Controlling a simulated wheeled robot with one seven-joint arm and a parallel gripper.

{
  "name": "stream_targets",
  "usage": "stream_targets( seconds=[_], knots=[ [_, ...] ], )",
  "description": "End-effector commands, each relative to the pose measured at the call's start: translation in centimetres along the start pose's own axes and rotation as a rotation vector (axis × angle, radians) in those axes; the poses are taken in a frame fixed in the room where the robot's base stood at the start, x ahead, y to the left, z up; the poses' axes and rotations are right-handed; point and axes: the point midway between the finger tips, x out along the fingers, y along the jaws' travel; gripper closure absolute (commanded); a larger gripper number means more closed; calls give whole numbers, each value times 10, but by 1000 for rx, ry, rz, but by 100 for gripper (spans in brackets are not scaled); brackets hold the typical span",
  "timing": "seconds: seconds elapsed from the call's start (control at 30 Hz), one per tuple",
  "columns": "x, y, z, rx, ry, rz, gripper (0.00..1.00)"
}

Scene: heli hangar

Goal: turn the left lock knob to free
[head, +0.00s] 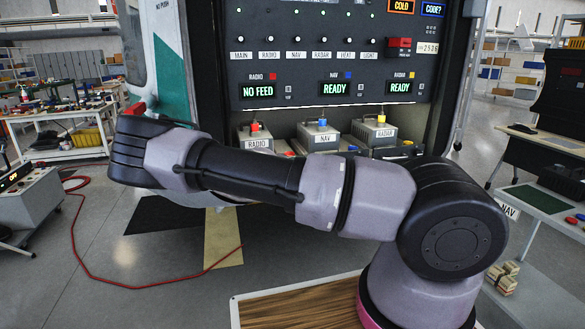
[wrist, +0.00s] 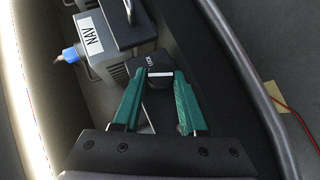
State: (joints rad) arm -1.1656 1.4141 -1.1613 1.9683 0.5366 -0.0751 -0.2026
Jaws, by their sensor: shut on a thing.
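In the wrist view, my gripper (wrist: 159,88) has its two green fingers on either side of a small dark lock knob (wrist: 160,76), shut on it. The knob sits in the dark tray in front of the NAV unit (wrist: 108,50). I cannot tell from this view alone whether it is the left knob. In the head view, my arm crosses the picture and hides the gripper and the knob.
The RADIO unit (head: 255,137), NAV unit (head: 322,135) and RADAR unit (head: 374,132) stand in the bay below the panel (head: 320,55). Its displays read NO FEED, READY, READY. A workbench (head: 68,140) is left, a side table (head: 540,205) right. A red hose (head: 100,278) lies on the floor.

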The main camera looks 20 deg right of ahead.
Motion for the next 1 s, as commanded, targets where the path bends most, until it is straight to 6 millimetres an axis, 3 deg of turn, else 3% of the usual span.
stream_targets(
  seconds=[0.4,1.0],
  knots=[
    [1,-6,1,-190,-23,189,100],
    [2,-6,3,-251,-36,253,100]
  ],
)
